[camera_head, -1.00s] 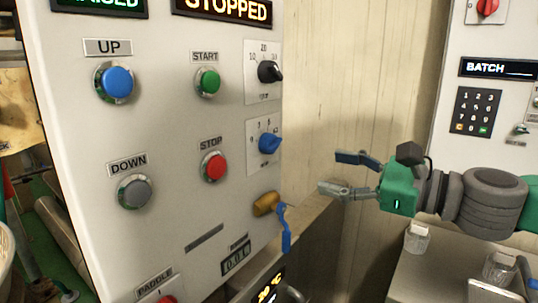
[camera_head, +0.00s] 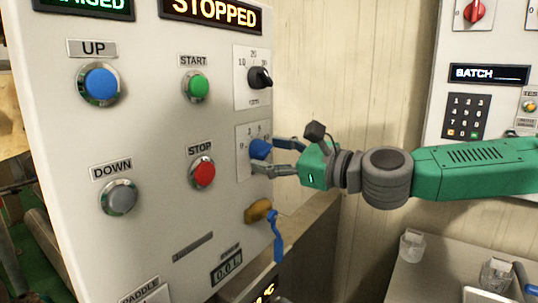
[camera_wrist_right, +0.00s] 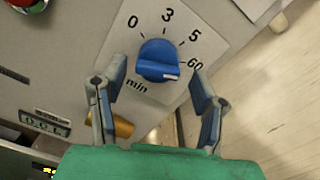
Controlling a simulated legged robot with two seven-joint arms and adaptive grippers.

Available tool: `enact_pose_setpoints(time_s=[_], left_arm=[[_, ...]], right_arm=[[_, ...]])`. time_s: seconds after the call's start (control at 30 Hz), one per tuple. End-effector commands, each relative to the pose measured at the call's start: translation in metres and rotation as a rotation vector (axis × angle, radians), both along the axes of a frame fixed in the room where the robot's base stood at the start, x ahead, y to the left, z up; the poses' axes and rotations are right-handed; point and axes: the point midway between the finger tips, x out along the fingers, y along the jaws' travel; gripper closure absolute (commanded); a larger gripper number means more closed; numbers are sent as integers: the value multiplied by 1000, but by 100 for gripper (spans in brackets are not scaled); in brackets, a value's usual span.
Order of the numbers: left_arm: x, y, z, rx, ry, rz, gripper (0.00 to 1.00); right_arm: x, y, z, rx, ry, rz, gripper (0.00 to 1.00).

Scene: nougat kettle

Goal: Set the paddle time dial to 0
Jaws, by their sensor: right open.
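The dial is a blue knob (camera_head: 260,149) on a white scale plate (camera_head: 243,171), on the right side of the large grey panel. In the right wrist view the blue knob (camera_wrist_right: 157,58) sits among the marks 0, 3, 5, 60 and "min". A white mark on its right end faces toward the 60 side. My right gripper (camera_head: 268,157) is open, its fingers reaching the knob from the right. In the wrist view the fingers of the right gripper (camera_wrist_right: 157,75) stand on either side of the knob, with gaps showing. My left gripper is not in view.
A black knob (camera_head: 260,77) is above the dial. A brass valve with a blue lever (camera_head: 277,240) is below it. Green START (camera_head: 197,86) and red STOP (camera_head: 202,173) buttons are to the left. A second panel (camera_head: 425,150) stands behind my right arm.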

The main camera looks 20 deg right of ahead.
Motion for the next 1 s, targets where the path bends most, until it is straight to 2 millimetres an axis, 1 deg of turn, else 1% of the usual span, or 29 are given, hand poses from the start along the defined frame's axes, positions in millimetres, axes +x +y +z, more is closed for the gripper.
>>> enact_pose_setpoints(time_s=[0.1, 0.33, 0.37, 0.4, 0.47, 0.5, 0.77, 1.0], left_arm=[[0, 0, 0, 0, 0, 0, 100], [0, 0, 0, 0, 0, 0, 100], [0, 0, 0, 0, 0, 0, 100], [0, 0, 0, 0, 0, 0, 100], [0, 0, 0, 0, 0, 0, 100], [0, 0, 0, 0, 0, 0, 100], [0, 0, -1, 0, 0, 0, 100], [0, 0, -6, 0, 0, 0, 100]], right_arm=[[3, 3, 0, 0, 0, 0, 44], [3, 6, 0, -3, -1, 1, 44], [3, 6, 0, -2, 0, 1, 52], [3, 5, 0, -2, 0, 1, 66], [3, 5, 0, -2, 0, 1, 87], [3, 4, 0, -2, 0, 1, 93], [3, 3, -1, -10, -5, 2, 93], [3, 3, -3, -80, -58, 2, 93]])
